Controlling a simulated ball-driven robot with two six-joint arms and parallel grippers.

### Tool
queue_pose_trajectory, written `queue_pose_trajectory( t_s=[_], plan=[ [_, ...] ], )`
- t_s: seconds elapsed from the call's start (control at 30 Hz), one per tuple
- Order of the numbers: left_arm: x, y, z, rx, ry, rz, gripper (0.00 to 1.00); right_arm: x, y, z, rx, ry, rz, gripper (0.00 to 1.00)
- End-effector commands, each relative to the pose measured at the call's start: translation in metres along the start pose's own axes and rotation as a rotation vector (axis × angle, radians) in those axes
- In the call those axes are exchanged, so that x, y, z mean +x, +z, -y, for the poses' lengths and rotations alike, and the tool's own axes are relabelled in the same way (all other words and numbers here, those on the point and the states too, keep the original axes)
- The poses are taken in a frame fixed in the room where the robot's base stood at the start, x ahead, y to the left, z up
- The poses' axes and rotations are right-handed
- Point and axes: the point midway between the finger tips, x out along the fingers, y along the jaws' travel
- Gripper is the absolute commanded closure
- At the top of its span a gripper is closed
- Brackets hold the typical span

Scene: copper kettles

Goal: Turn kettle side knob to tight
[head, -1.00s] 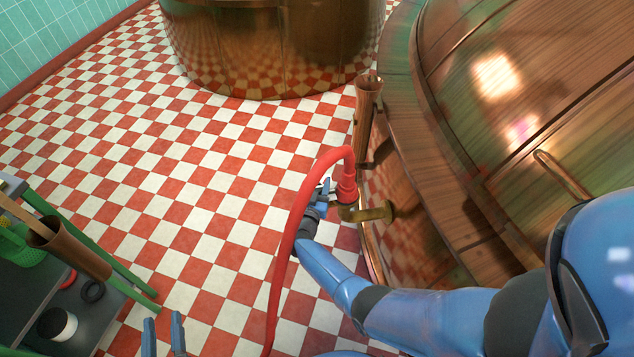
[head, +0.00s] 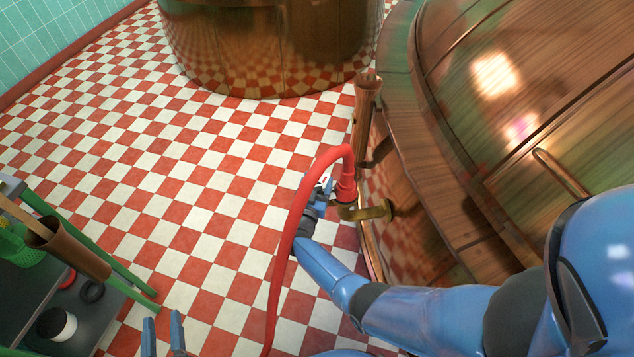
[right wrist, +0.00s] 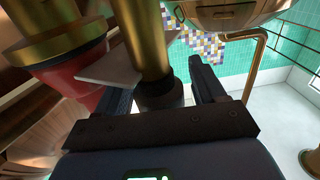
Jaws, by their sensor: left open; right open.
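The copper kettle (head: 500,130) fills the right of the head view. A brass side fitting (head: 372,212) sticks out of its wall, with a red collar (head: 346,188) and red hose (head: 285,240) above. My right gripper (head: 326,190) is at this fitting, partly behind the hose. In the right wrist view its open fingers stand either side of a brass cylinder (right wrist: 149,40) with a dark end; contact cannot be told. A pale flat piece (right wrist: 110,66) and the red collar (right wrist: 65,75) are left of it. Which part is the knob is unclear. My left gripper (head: 163,322) is open and empty, low left.
A copper tube (head: 366,100) stands upright at the kettle's side, just above the fitting. A second copper vessel (head: 275,50) stands at the back. A green-framed cart (head: 130,290) with tools is at the lower left. The checkered floor between is clear.

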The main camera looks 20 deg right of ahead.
Motion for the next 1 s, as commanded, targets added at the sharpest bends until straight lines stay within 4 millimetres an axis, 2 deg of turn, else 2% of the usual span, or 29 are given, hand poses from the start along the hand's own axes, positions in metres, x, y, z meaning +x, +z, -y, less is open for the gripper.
queue_pose_trajectory(
  t_s=[0.17,0.5,0.7,1.0],
  plan=[
    [0.0,-0.005,0.0,0.0,0.0,0.0,0.57,-0.013,-0.001,0.001,0.0,-0.002,0.0,0.31],
    [0.0,-0.018,0.0,0.0,0.0,0.0,0.57,-0.069,-0.001,0.001,-0.001,-0.004,0.001,0.31],
    [-0.001,-0.022,0.0,0.0,0.0,0.0,0.57,-0.095,0.0,0.001,0.0,-0.002,0.001,0.31],
    [-0.001,-0.023,0.0,0.0,0.0,0.0,0.57,-0.107,0.0,0.0,0.0,0.0,0.0,0.31]
  ],
)
